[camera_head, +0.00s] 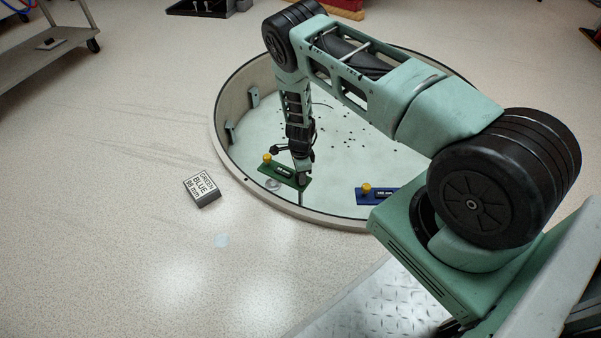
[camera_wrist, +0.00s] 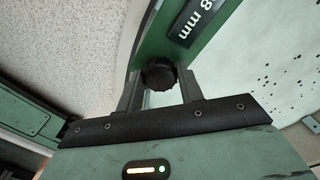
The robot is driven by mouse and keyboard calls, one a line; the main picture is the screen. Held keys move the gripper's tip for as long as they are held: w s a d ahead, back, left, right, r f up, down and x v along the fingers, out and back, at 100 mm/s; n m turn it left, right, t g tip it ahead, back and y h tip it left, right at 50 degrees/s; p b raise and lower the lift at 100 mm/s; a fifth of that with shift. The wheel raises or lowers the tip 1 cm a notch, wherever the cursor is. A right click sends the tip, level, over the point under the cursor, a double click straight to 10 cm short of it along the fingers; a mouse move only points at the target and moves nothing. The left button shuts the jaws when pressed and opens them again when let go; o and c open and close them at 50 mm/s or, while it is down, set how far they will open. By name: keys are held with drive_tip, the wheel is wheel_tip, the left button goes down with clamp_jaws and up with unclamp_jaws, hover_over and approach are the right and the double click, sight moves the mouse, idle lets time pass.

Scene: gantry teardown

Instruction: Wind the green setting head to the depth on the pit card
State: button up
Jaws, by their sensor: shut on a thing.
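The green setting head (camera_head: 272,173) stands inside the round pit near its front rim, with a yellow knob on its left end. My gripper (camera_head: 302,178) reaches down at its right end. In the wrist view, the gripper (camera_wrist: 160,82) is shut on a black ribbed knob (camera_wrist: 158,72) on the green head (camera_wrist: 151,45). The head's dark readout (camera_wrist: 194,22) shows "8 mm" at a slant; any digits before that are cut off.
A blue setting head (camera_head: 375,195) with a yellow knob stands to the right in the pit. The pit wall (camera_head: 235,108) carries small brackets. Dark specks dot the pit floor (camera_head: 340,150). A grey cart (camera_head: 50,55) stands at the upper left. The floor left of the pit is mostly clear.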

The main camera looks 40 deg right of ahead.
drive_tip(key=shift+m, duration=0.8)
drive_tip(key=o, duration=1)
drive_tip(key=shift+r, duration=0.15)
wheel_tip(320, 180, up, 17)
drive_tip(key=p, duration=0.6)
drive_tip(key=shift+p, duration=0.35)
drive_tip(key=shift+r, duration=0.1)
